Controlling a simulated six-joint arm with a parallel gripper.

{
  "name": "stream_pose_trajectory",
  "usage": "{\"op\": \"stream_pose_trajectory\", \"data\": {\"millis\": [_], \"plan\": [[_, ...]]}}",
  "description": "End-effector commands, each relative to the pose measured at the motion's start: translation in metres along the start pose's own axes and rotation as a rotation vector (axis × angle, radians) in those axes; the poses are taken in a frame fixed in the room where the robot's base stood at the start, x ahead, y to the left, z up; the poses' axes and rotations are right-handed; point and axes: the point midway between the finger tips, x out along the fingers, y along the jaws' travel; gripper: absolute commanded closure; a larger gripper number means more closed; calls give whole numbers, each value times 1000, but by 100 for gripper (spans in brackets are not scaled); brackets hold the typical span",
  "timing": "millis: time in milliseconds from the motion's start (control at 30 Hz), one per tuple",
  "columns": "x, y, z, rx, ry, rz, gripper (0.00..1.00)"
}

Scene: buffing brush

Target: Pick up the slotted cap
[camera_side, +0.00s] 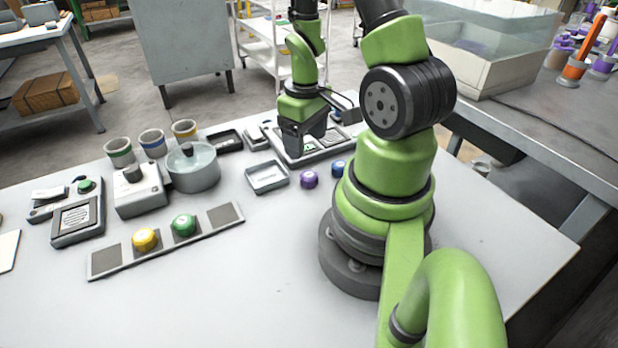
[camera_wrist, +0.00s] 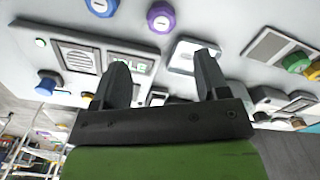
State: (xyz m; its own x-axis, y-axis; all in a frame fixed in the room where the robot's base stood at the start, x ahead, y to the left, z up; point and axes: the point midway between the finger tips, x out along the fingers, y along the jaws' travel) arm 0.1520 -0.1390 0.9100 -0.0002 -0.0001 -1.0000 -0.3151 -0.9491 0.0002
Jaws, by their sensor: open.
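Several small knob-like caps are in view, and I cannot tell which one has the slot. A purple cap (camera_side: 308,179) and a blue cap (camera_side: 338,168) stand on the white table, close to my arm's base. The purple cap (camera_wrist: 161,17) and the blue cap (camera_wrist: 100,6) also show at the top of the wrist view, each with a pale mark on top. A yellow cap (camera_side: 145,239) and a green cap (camera_side: 184,225) sit on a grey strip (camera_side: 225,214). My gripper (camera_wrist: 162,65) is open and empty, away from all of the caps.
A small square tray (camera_side: 267,190) lies left of the purple cap. A panel device (camera_side: 335,153) lies behind, near my gripper. A lidded glass pot (camera_side: 193,177), a white box with a knob (camera_side: 140,202) and several cups stand further left. The front of the table is clear.

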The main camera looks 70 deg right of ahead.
Motion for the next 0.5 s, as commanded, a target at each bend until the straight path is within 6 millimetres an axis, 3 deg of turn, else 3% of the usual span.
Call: {"op": "stream_pose_trajectory", "data": {"millis": [133,500], "plan": [[20,-1,1,0,-5,-3,32],[46,-3,6,2,-6,-3,32]]}}
